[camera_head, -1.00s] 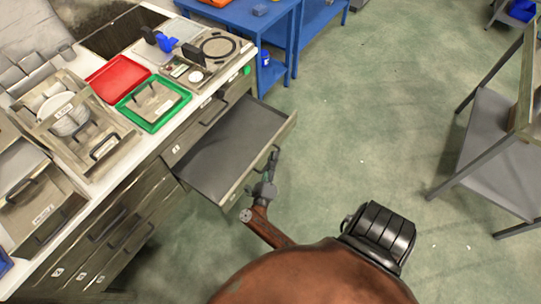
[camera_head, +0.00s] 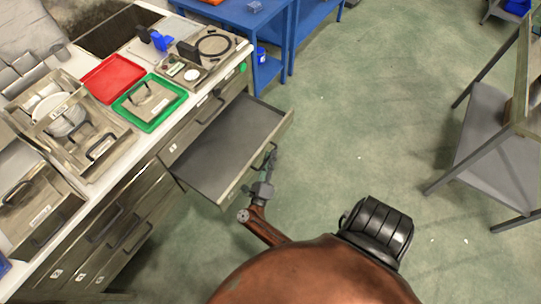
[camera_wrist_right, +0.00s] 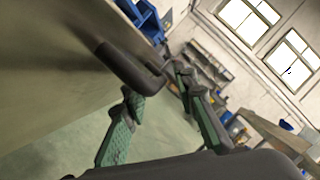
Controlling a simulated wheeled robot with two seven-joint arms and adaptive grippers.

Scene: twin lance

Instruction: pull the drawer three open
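A grey drawer (camera_head: 228,150) stands pulled out from the right end of the cabinet, and its empty inside shows. I cannot read its number for certain. Its dark bar handle (camera_wrist_right: 132,66) runs across the wrist view, with its bent end near my fingertips. My right gripper (camera_head: 268,166) is at the handle on the outer side of the drawer front. In the wrist view its green-padded fingers (camera_wrist_right: 160,88) are spread apart, with a gap between them. I cannot tell whether they touch the handle. My left gripper is out of view.
The white countertop (camera_head: 134,165) carries a red tray (camera_head: 110,78), a green tray (camera_head: 151,102) and wooden boxes. More closed drawers (camera_head: 110,235) are at lower left. A blue table (camera_head: 268,20) stands behind and a grey shelf cart (camera_head: 490,160) at right. The green floor between is clear.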

